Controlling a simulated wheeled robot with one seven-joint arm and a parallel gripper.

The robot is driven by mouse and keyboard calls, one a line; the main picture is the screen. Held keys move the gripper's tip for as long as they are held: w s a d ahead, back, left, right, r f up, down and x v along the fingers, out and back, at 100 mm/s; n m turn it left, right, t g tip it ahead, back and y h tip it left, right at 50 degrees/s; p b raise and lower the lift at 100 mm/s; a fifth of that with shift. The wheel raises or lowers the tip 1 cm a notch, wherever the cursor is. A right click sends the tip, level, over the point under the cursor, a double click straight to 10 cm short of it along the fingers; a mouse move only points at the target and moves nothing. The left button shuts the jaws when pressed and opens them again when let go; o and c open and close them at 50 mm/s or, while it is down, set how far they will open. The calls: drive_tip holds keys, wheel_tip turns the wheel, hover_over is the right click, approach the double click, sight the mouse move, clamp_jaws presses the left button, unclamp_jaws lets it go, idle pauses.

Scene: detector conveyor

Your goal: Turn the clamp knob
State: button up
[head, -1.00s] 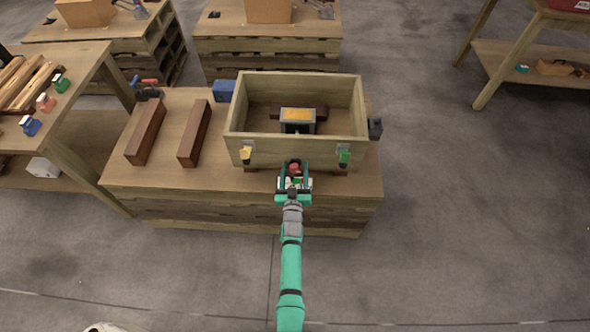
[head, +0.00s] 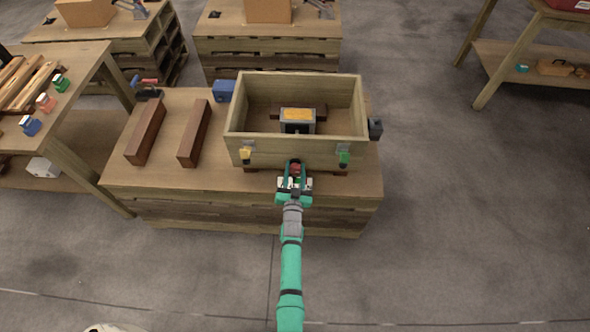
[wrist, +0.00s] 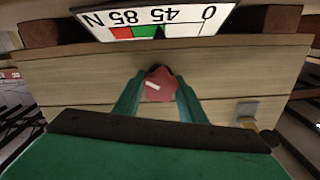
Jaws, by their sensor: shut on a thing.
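The clamp knob (wrist: 160,84) is dark red with a white mark, on the front wall of the wooden box. My gripper (wrist: 159,97) has its green fingers shut on the knob's two sides. In the head view my gripper (head: 296,175) is at the box's front, with the red knob (head: 295,168) between its fingers. A white scale plate (wrist: 150,20) with green and red patches and the marks 0, 45, 85 and N shows upside down in the wrist view. The knob's shaft is hidden.
The open wooden box (head: 235,115) stands on a pallet table (head: 165,178). A yellow latch (head: 246,153) and a green latch (head: 344,157) flank the knob. Two dark wooden bars (head: 193,133) lie to the left.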

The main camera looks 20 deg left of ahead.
drive_tip(key=shift+m, duration=1)
drive_tip(key=shift+d, duration=0.1)
drive_tip(key=o, duration=1.1)
drive_tip(key=shift+c, duration=0.2)
drive_tip(key=v, duration=1)
drive_tip(key=shift+s, duration=0.4)
